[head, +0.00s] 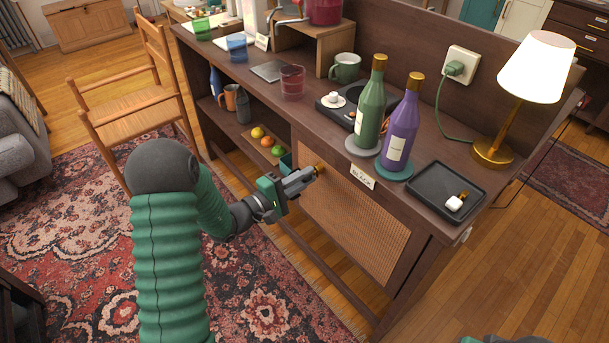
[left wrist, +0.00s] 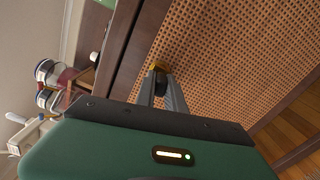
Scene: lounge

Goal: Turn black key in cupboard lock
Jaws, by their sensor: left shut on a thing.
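The cupboard door (head: 355,215) is a rattan panel in a dark wood frame, and it looks closed. A brass lock (head: 320,168) sits near its upper left. My left gripper (head: 308,176) reaches the lock from the left, its fingers shut on a small dark thing there. In the left wrist view the fingertips (left wrist: 160,90) close around the black key (left wrist: 157,80), just in front of the brass lock (left wrist: 160,67). The fingers hide most of the key, so I cannot tell its angle.
Above stand a green bottle (head: 371,115), a purple bottle (head: 400,130), a dark tray (head: 446,190) and a lamp (head: 528,80). An open shelf with fruit (head: 268,141) is left of the door.

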